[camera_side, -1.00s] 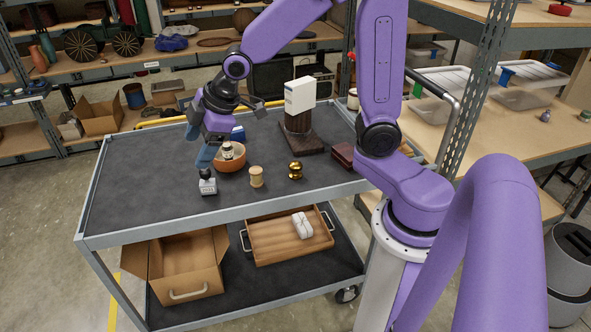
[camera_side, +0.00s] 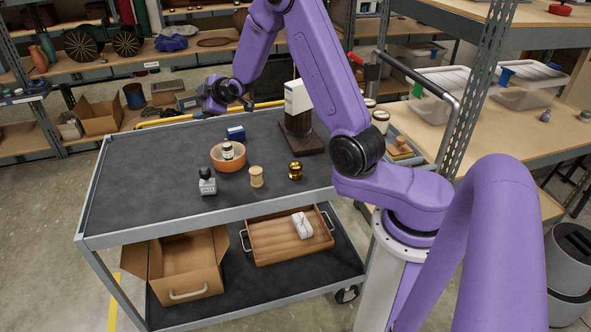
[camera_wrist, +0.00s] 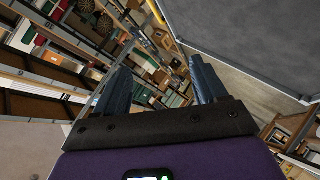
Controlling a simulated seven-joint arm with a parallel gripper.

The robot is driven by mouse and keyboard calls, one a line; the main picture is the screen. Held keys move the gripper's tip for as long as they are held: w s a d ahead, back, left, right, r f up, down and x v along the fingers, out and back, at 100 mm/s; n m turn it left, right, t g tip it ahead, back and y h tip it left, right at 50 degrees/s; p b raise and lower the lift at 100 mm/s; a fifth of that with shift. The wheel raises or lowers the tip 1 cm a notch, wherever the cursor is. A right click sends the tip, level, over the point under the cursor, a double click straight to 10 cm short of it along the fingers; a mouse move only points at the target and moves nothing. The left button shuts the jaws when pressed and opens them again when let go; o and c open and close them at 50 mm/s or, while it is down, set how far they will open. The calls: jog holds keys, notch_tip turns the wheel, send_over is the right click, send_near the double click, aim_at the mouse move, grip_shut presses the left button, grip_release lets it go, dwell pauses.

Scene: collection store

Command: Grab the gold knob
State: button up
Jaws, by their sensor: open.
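The gold knob (camera_side: 295,171) stands upright on the dark top of the cart, near its front edge, in the side view. The knob does not show in the wrist view, which looks toward shelves, the floor and a grey cart surface (camera_wrist: 260,35).
Left of the knob stand a wooden spool (camera_side: 256,178), a black-capped bottle (camera_side: 208,185) and an orange bowl (camera_side: 230,163) holding a jar. A blue box (camera_side: 236,133) and a white box on a dark stand (camera_side: 298,97) are behind. The cart's front left is clear.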

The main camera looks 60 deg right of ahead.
aim_at(297, 168)
jog(key=s+f+m, duration=0.1)
jog(key=f, duration=0.1)
jog(key=s+d+f+m+h, duration=0.1)
jog(key=f, duration=0.1)
jog(key=s+d+f+m, duration=0.1)
jog(key=s+f, duration=0.1)
jog(key=shift+d+m+t+h, duration=0.15)
jog(key=shift+m+t+h, duration=0.15)
jog(key=s+f+m+h, duration=0.2)
jog(key=s+f+m, duration=0.1)
jog(key=s, duration=0.4)
jog(key=s+d+f+m+h, duration=0.1)
jog(key=s+f+m+h, duration=0.1)
jog(key=s, duration=0.6)
jog(key=s+f+m+g+h, duration=0.1)
jog(key=s+f+m+h, duration=0.1)
jog(key=s+f+m, duration=0.2)
jog(key=shift+s+d+m, duration=0.2)
jog(key=shift+s+m, duration=0.45)
jog(key=shift+s, duration=0.3)
jog(key=shift+s+d+m, duration=0.2)
jog(key=shift+s+m, duration=0.45)
jog(key=shift+s, duration=0.25)
jog(key=s, duration=0.1)
jog(key=s+a+f+m, duration=0.1)
jog(key=s+m+g, duration=0.1)
jog(key=shift+s+a+f+h, duration=0.3)
jog(key=shift+s+h, duration=0.1)
jog(key=shift+x, duration=3.65)
jog(key=c, duration=1.1)
